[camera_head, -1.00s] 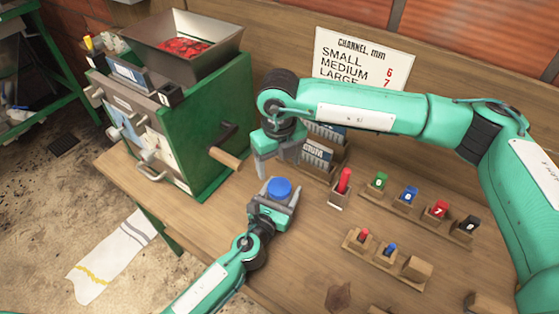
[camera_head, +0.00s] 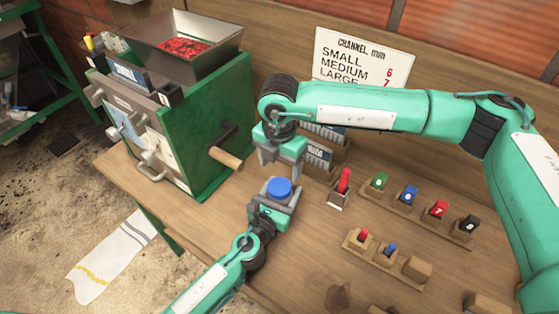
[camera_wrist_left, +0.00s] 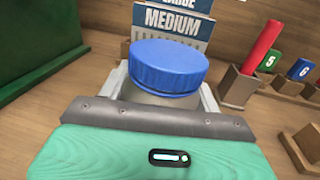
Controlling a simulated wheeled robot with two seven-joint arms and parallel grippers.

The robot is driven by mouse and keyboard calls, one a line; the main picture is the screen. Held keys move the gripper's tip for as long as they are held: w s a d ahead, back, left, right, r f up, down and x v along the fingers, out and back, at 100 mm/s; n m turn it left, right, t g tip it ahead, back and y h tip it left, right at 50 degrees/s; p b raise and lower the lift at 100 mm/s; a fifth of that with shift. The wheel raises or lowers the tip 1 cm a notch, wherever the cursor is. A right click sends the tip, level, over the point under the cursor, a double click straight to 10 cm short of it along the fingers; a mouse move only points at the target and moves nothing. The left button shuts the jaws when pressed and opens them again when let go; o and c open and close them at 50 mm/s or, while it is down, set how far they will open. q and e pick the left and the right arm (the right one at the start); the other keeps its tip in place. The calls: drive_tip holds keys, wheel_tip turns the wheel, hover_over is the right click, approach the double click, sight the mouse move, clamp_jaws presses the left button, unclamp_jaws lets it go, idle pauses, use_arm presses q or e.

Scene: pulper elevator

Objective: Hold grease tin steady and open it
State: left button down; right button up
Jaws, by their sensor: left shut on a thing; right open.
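The grease tin is a small grey tin with a blue lid (camera_head: 279,188). It stands upright on the wooden bench, and in the left wrist view its blue lid (camera_wrist_left: 168,66) fills the middle. My left gripper (camera_head: 272,204) is shut on the tin's body from the near side, below the lid. The lid looks seated on the tin. My right gripper (camera_head: 280,165) is open and empty, pointing down just above and slightly behind the lid, apart from it. The tin's lower body is mostly hidden by the left gripper.
The green pulper (camera_head: 205,130) with a wooden crank handle (camera_head: 226,158) stands left of the tin. A red stick in a wooden holder (camera_head: 341,190) stands to the right, with rows of numbered blocks beyond. Size cards (camera_head: 318,154) stand behind.

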sight(280, 186)
wheel_tip(280, 186, down, 7)
idle(0.3)
drive_tip(key=shift+c, duration=0.2)
